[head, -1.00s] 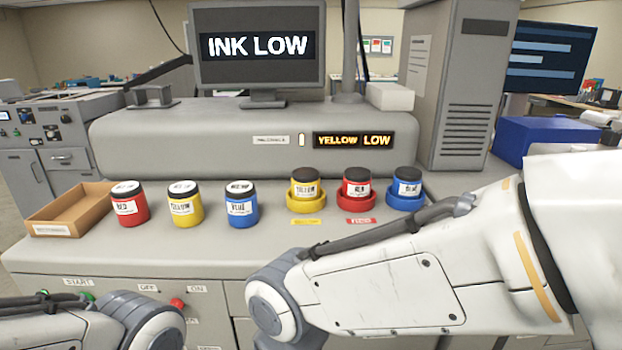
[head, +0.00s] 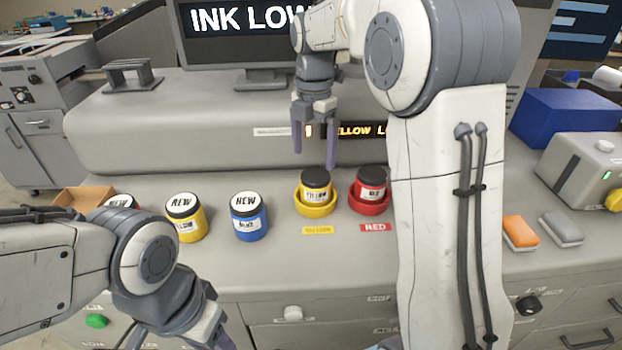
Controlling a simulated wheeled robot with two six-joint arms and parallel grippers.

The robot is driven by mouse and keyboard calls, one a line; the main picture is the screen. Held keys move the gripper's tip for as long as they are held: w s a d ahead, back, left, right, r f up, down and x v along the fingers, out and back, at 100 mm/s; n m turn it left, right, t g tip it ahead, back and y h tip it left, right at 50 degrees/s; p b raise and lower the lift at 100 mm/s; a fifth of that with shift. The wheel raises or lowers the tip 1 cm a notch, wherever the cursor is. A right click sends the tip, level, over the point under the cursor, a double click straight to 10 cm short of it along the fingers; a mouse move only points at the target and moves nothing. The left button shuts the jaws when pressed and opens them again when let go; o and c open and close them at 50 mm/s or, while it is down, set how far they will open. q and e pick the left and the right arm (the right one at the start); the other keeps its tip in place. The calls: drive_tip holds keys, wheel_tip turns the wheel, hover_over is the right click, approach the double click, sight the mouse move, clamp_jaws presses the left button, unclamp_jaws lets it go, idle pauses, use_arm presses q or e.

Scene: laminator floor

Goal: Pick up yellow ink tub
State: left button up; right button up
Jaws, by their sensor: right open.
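One yellow tub (head: 187,222), with a lid marked NEW, stands upright on the grey counter between a red and a blue tub. The other yellow tub (head: 316,193) sits upright in a yellow ring holder (head: 315,209) above a yellow label. My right gripper (head: 314,157) is open and empty, fingers pointing down, in the air above and slightly behind the ringed yellow tub in the picture. My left gripper (head: 185,325) is low at the bottom edge, its fingertips partly cut off.
A blue NEW tub (head: 249,220) stands beside the yellow one; a red tub (head: 122,201) is partly hidden by my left arm. Another red tub (head: 371,184) sits in a red holder. Orange (head: 520,232) and grey blocks lie at right. The monitor (head: 240,45) stands behind.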

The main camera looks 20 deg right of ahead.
sight(315, 174)
wheel_tip(315, 174, down, 4)
drive_tip(key=shift+d+f, duration=0.1)
drive_tip(key=shift+d, duration=0.05)
drive_tip(key=f, duration=0.1)
drive_tip(key=f+p, duration=0.2)
drive_tip(key=f, duration=0.1)
drive_tip(key=shift+w+d+f, duration=0.1)
drive_tip(key=shift+w+d, duration=0.1)
drive_tip(key=shift+d, duration=0.05)
drive_tip(key=shift+f, duration=0.5)
drive_tip(key=c, duration=1.2)
